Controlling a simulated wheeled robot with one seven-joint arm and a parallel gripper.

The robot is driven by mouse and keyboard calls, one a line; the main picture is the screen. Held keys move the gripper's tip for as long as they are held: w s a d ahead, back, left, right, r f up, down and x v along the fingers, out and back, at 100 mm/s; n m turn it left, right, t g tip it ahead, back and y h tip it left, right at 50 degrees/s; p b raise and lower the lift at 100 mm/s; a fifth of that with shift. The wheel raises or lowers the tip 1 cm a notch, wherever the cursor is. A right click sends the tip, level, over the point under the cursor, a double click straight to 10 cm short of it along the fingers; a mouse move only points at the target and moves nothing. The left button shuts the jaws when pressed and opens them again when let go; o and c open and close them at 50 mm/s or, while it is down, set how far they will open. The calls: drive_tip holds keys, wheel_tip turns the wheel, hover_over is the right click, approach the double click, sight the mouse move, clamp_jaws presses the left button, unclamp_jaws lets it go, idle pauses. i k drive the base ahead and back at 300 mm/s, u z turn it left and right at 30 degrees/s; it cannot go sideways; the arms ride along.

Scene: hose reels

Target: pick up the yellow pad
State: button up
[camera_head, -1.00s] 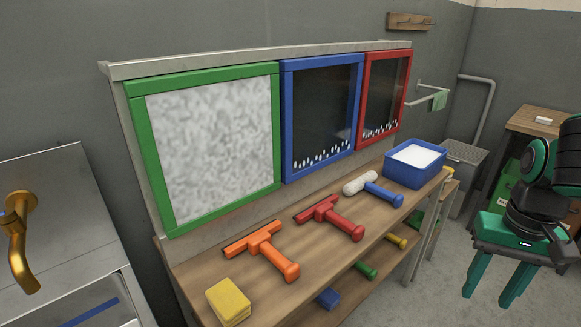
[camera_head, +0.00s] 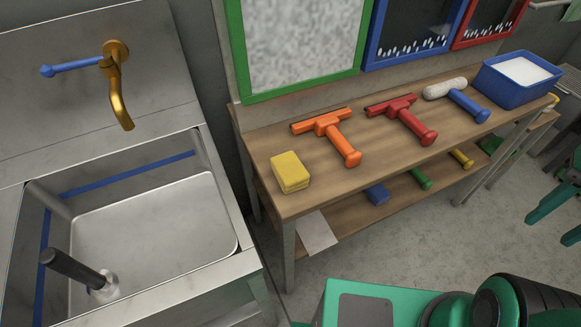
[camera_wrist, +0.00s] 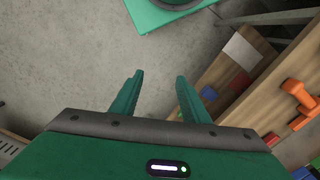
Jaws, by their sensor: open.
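The yellow pad (camera_head: 290,172) lies on the wooden bench top (camera_head: 330,185) at its front left corner, left of the orange squeegee (camera_head: 328,132). In the wrist view my gripper (camera_wrist: 158,78) has its two green fingers apart, with only grey floor between them. It is empty and away from the pad. I do not see the pad in the wrist view. In the head view a finger part of my gripper (camera_head: 555,195) shows at the right edge, well right of the bench's front.
A metal sink (camera_head: 150,235) with a brass tap (camera_head: 120,90) stands left of the bench. A red squeegee (camera_head: 402,118), a white roller with blue handle (camera_head: 458,97) and a blue tub (camera_head: 508,88) stand further right. A lower shelf (camera_head: 350,215) holds small items.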

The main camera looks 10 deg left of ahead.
sight(292, 176)
drive_tip(key=u, duration=2.45)
drive_tip(key=k, duration=0.85)
drive_tip(key=z, duration=1.8)
drive_tip(key=i, duration=1)
